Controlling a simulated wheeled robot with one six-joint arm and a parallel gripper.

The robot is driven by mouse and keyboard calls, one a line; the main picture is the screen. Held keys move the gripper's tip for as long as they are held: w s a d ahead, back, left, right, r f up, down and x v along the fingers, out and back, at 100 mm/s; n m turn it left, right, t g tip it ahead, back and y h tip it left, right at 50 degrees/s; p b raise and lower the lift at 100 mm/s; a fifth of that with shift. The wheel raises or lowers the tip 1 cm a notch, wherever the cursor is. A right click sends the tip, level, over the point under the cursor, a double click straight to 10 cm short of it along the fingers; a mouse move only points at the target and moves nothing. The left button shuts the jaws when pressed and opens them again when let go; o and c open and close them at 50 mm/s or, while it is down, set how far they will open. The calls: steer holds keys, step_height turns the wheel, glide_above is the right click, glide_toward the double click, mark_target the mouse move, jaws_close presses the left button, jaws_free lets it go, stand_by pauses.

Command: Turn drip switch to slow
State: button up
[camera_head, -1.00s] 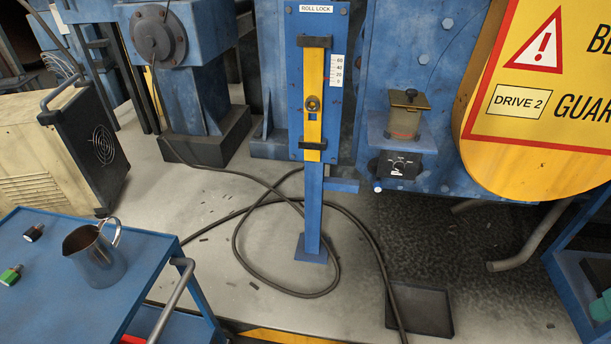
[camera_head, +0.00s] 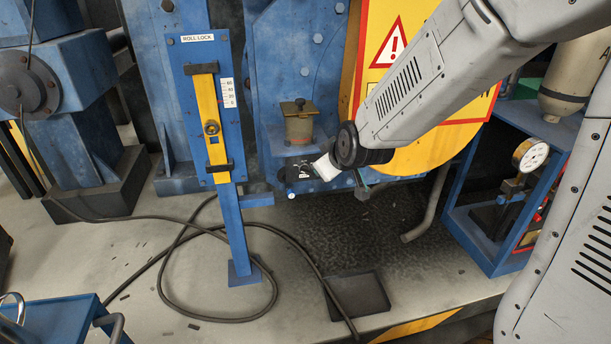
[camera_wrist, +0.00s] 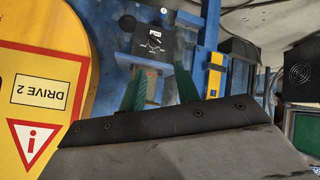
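The drip switch is a small black box with a dial and white marks. In the wrist view the drip switch (camera_wrist: 153,43) is ahead of my gripper (camera_wrist: 160,84), beyond and roughly between its two green fingers. The fingers are spread apart with nothing between them. In the head view the drip switch (camera_head: 301,176) sits below the brass oil cup (camera_head: 299,128), partly covered by a pale part at my wrist. My wrist is just to its right; the fingers are mostly hidden there. The dial's setting is too small to read.
The yellow guard (camera_head: 427,150) with its warning sign stands close behind my arm. The blue roll lock post (camera_head: 235,235) with a yellow lever is left of the switch. A cable and a black tray (camera_head: 358,296) lie on the floor. A blue cabinet (camera_head: 478,240) stands right.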

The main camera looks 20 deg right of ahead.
steer(key=w+f+n+t, duration=0.2)
steer(key=w+f+t, duration=0.2)
steer(key=w+f, duration=0.35)
steer(key=n+t+h, duration=0.2)
steer(key=n+t, duration=0.2)
glide_toward(305, 173)
steer(key=w, duration=0.6)
steer(key=w+d, duration=0.1)
steer(key=w, duration=0.2)
steer(key=shift+f, duration=0.1)
steer(key=shift+c, duration=0.3)
